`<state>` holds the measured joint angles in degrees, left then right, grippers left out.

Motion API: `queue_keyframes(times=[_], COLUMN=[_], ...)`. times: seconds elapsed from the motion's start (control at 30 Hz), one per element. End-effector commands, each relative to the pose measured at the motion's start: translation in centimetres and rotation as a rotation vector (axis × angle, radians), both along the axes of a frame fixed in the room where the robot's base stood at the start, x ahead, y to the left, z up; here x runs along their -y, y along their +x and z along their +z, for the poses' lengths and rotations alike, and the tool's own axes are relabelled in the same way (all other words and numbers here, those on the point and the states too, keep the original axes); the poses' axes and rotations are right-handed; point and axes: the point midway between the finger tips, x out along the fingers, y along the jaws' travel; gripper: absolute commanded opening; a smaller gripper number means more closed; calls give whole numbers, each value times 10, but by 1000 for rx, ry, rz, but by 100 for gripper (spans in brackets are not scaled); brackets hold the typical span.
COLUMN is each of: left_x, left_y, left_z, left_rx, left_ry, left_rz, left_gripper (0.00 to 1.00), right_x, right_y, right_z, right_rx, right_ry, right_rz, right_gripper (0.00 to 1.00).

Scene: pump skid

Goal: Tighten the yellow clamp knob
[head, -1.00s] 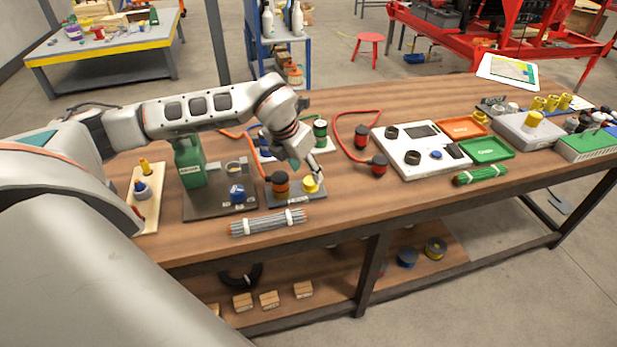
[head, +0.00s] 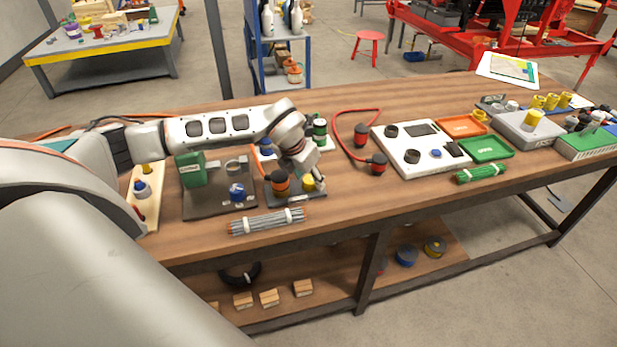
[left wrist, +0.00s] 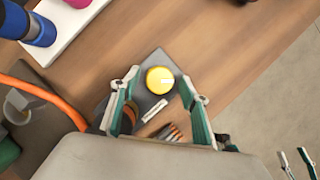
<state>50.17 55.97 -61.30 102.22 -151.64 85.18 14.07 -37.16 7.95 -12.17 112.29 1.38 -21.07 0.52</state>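The yellow clamp knob (head: 308,184) sits on a small dark grey plate (head: 296,196) near the front of the bench, beside an orange-and-black round part (head: 279,182). In the left wrist view the knob (left wrist: 160,80) shows as a yellow disc with a pale mark. My left gripper (head: 316,180) points down at it. Its two fingers are open, one on each side of the knob with gaps visible; I cannot tell how far above it they are. Two finger-like prongs of my right gripper (left wrist: 295,162) show apart and empty at the wrist view's lower right corner.
A bundle of grey rods (head: 266,221) lies in front of the plate. A green block stand (head: 191,170) is left. A red cable (head: 336,128) and a white panel (head: 411,164) are right. Bare wood lies right of the plate.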

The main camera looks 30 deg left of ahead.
Motion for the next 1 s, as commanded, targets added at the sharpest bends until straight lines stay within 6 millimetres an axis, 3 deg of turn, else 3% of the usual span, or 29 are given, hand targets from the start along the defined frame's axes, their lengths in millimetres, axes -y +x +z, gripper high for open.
queue_keyframes(times=[0.03,0.13,0.17,0.57,1.0], left_x=[0,0,0,-1,-3], left_y=[0,0,0,0,1], left_z=[0,0,0,0,1], left_rx=[0,0,0,1,1], left_ry=[0,0,0,0,-1], left_rz=[0,0,0,-49,-380], left_gripper=[35,9,7,7,7], right_x=[0,0,0,0,0], right_y=[0,0,0,1,1], right_z=[0,0,0,1,3], right_rx=[0,0,0,3,3], right_ry=[0,0,0,1,0], right_rz=[0,0,0,0,1], right_gripper=[52,52,52,52,52])
